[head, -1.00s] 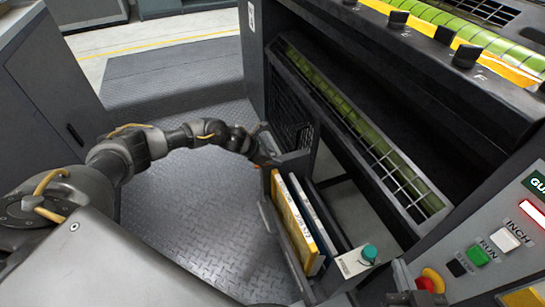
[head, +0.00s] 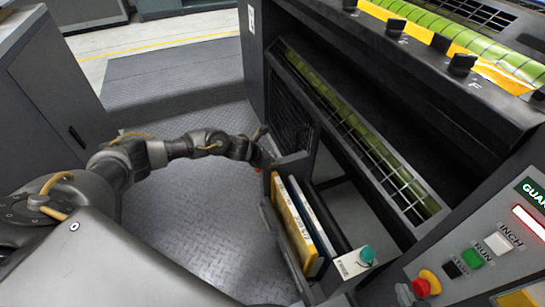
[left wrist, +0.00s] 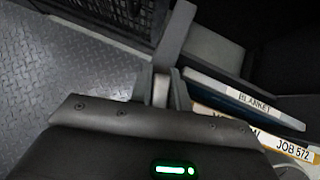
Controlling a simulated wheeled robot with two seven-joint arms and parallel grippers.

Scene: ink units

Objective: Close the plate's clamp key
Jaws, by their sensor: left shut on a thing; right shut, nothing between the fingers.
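My left gripper (head: 262,160) is low beside the press frame, at the far end of the rack. In the left wrist view its fingers (left wrist: 163,88) are shut on a grey bar (left wrist: 178,35), which sticks out beyond the fingertips. I cannot tell for sure whether this bar is the clamp key. In the head view the grip is small and partly hidden by my arm. The green-striped cylinder (head: 360,140) lies behind a grid guard in the press. My right gripper is not clearly visible.
A yellow-edged JOB 572 item (head: 296,230) and a blue-edged BLANKET item (head: 318,225) stand in the rack near the gripper. A teal-topped box (head: 355,262) and the console with a red knob (head: 428,281) are at lower right. The floor plate (head: 200,225) is clear.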

